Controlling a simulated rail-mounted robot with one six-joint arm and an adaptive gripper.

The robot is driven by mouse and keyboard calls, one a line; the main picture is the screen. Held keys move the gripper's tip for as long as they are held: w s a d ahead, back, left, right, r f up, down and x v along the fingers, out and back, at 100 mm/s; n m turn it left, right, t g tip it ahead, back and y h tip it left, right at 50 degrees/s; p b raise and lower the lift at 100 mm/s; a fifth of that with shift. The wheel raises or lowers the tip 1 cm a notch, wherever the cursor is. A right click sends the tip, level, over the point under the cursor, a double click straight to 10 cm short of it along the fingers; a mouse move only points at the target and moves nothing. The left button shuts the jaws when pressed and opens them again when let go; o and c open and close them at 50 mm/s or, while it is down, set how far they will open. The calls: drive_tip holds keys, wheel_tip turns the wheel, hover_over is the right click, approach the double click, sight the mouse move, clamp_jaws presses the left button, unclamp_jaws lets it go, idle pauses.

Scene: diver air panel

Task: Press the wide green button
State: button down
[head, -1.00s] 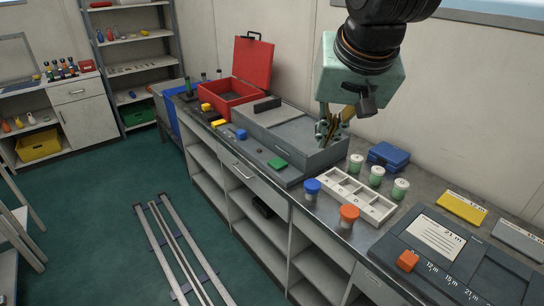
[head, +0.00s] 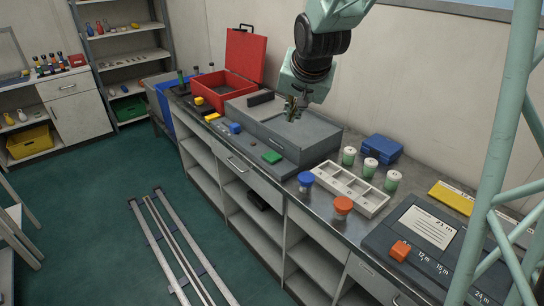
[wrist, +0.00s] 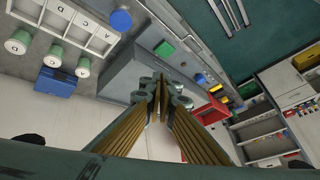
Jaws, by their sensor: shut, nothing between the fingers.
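The wide green button (head: 272,157) sits on the low front ledge of the grey panel box (head: 290,139), at its right end. It also shows in the wrist view (wrist: 164,49), beyond the fingers. My gripper (head: 291,112) is shut and empty, above the top of the grey box, behind and higher than the green button. In the wrist view my fingertips (wrist: 161,88) are together and apart from the button. Nothing hides the button in either view.
A blue button (head: 235,128) and a yellow one (head: 213,117) sit left along the ledge. An open red case (head: 224,88) stands further left. A white tray (head: 351,190), lidded jars and an orange-knobbed depth panel (head: 425,240) lie to the right.

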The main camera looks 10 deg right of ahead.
drive_tip(key=w+f+m+t, duration=0.1)
drive_tip(key=w+f, duration=0.7)
drive_tip(key=w, duration=0.3)
drive_tip(key=m+t+p, duration=0.1)
drive_tip(key=m, duration=0.1)
hover_over(273, 156)
wheel_tip(273, 156, down, 10)
drive_tip(key=r, duration=0.1)
drive_tip(key=shift+s+f+y, duration=0.1)
drive_tip(key=shift+f+y, duration=0.15)
drive_tip(key=shift+y, duration=0.05)
drive_tip(key=shift+f, duration=0.15)
drive_tip(key=shift+f+b, duration=1.3)
drive_tip(key=shift+f, duration=1.6)
drive_tip(key=shift+f+b, duration=0.95)
drive_tip(key=shift+f, duration=0.4)
